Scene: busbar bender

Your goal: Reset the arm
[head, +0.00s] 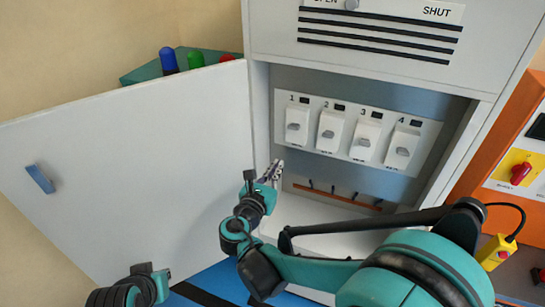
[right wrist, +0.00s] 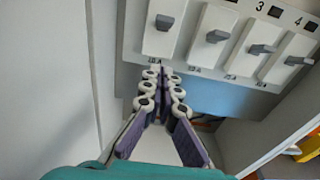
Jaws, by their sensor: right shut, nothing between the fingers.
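My right gripper (head: 275,170) is shut and empty. It is at the left side of the open cabinet (head: 258,110), below and left of the breaker numbered 1. In the right wrist view its fingertips (right wrist: 160,72) are together, just below the first breaker in the picture; whether they touch anything is unclear. My right arm (head: 310,270) reaches in from the lower right. Part of my left arm (head: 145,285) shows at the bottom left, but its fingers are not visible.
Several numbered breakers with grey levers sit on a white panel (head: 282,115). Below them is a copper-coloured bar (head: 338,197). The white door (head: 130,165) stands open at the left. An orange unit with a red switch (head: 520,173) stands at the right.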

